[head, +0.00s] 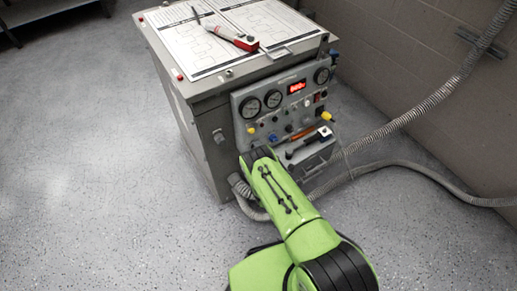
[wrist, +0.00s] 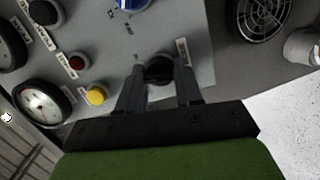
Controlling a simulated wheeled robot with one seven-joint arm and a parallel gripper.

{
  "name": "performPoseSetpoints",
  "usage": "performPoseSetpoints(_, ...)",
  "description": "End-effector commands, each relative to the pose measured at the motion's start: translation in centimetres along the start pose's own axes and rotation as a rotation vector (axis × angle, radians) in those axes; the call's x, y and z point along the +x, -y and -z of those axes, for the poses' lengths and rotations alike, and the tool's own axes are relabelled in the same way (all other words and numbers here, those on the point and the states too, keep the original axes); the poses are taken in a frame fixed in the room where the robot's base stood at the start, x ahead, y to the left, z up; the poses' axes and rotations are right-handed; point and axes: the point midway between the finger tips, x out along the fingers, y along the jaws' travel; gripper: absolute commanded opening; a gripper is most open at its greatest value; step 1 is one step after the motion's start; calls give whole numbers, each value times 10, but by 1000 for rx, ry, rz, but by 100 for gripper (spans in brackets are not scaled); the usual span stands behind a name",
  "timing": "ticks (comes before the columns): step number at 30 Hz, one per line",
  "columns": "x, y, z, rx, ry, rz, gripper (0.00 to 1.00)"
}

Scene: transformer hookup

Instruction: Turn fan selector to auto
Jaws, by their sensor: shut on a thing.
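The grey control panel (head: 241,107) is on the front of a metal cabinet. In the wrist view my gripper (wrist: 160,75) is at the panel, with one finger on each side of a dark round knob (wrist: 159,66), shut on it. A small label stands beside the knob, too small to read, so I cannot confirm that it is the fan selector. The knob's pointer direction is hidden between the fingers. In the head view my green arm reaches to the panel's lower left and covers the knob.
A round vent grille (wrist: 262,14) is to the right. A corrugated hose (head: 400,125) runs right of the cabinet. Open floor (head: 90,150) lies left.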

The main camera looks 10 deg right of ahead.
Motion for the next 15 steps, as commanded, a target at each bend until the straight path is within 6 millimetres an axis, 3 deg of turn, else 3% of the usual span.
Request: performPoseSetpoints(15,0,1,0,-140,0,-21,5)
